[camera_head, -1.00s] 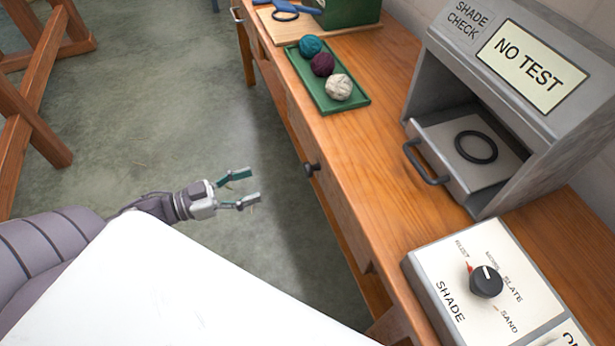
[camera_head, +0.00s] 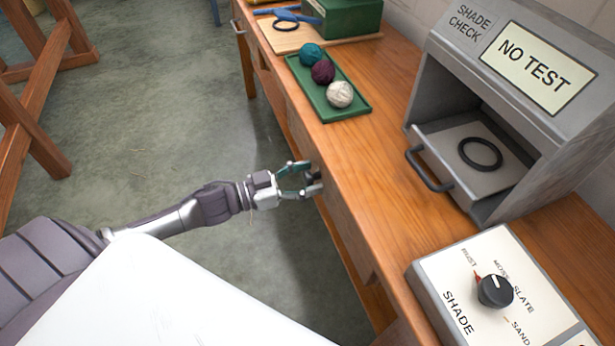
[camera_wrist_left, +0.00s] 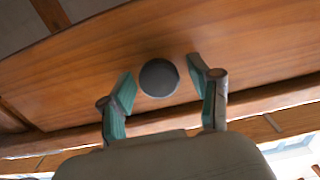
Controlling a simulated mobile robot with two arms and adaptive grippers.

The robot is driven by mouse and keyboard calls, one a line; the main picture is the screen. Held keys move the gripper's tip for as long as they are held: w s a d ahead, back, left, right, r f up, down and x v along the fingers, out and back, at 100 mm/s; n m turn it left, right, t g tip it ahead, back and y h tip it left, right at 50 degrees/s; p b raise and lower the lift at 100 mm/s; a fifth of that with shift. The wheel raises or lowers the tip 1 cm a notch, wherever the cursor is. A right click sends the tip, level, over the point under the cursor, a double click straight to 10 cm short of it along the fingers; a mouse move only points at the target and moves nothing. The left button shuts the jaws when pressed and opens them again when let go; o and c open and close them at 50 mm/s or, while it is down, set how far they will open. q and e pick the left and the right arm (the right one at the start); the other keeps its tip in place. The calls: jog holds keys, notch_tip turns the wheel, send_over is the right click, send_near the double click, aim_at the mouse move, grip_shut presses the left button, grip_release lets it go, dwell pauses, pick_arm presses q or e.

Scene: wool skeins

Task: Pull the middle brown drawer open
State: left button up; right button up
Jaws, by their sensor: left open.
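The middle brown drawer (camera_head: 338,208) is set in the front of the wooden table and looks shut. Its dark round knob (camera_head: 314,176) is partly hidden by my left gripper (camera_head: 307,181) in the head view. In the left wrist view the knob (camera_wrist_left: 159,77) shows against the wooden drawer front (camera_wrist_left: 90,75). My left gripper (camera_wrist_left: 164,95) is open, with one teal finger on each side of the knob. I see a gap between the knob and each finger. My right gripper is not in view.
On the table are a green tray (camera_head: 357,108) with three wool balls, a grey shade-check box (camera_head: 590,95) with its handled tray (camera_head: 455,188) pulled out, and a shade dial panel (camera_head: 440,272). Open floor (camera_head: 170,120) lies left of the table.

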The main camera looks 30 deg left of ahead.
pick_arm(q)
jog(key=shift+d, duration=0.1)
grip_shut()
dwell(0.3)
jog(key=shift+w, duration=0.1)
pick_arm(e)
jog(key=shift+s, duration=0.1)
